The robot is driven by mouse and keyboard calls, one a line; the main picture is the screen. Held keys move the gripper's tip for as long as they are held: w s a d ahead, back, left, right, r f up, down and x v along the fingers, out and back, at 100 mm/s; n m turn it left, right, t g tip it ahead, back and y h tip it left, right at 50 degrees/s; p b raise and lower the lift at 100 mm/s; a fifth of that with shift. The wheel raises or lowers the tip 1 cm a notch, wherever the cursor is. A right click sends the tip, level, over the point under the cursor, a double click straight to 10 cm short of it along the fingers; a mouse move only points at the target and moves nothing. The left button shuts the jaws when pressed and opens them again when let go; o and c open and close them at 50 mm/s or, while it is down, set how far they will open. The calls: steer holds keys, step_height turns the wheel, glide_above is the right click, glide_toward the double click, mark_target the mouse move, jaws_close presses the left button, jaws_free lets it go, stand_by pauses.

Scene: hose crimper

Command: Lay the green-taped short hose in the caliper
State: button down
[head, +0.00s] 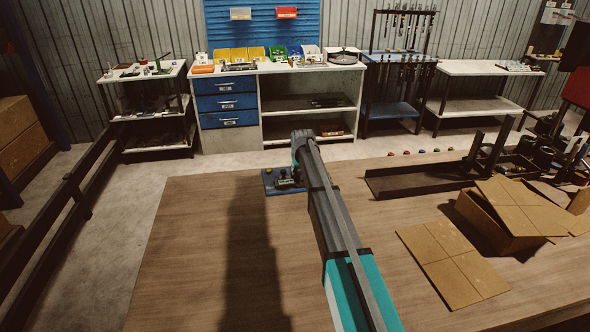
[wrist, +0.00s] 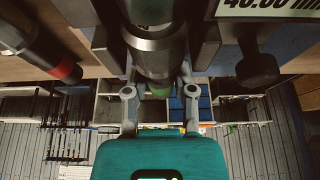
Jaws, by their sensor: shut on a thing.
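In the wrist view my gripper (wrist: 160,82) is shut on a short dark hose (wrist: 157,52) with a green tape band (wrist: 159,90) near the fingers. The hose runs away from the gripper, between two dark upright parts that look like the caliper's jaws (wrist: 204,38). Part of a readout plate (wrist: 268,8) shows at the upper right. I cannot tell whether the hose touches the jaws or rests on anything. In the head view the caliper seems to be the small device on a blue base (head: 283,181).
Another dark hose end with a red band (wrist: 70,73) is at the left of the wrist view. In the head view, a dark tray (head: 415,183), an open cardboard box (head: 490,222) and flat cardboard (head: 452,265) occupy the table's right side. The table's left side (head: 190,250) is clear.

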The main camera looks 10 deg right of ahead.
steer(key=shift+c, duration=1.8)
jaws_free()
steer(key=shift+r+p, duration=4.05)
steer(key=s+f+g, duration=0.1)
steer(key=s, duration=1.4)
steer(key=s+f+g+b, duration=0.1)
steer(key=s+g, duration=0.1)
steer(key=s, duration=1.3)
steer(key=s+a+f+g, duration=0.1)
steer(key=s, duration=1.4)
steer(key=shift+s+a+g+b, duration=0.1)
steer(key=shift+s+g+b, duration=0.15)
steer(key=shift+g+b, duration=0.05)
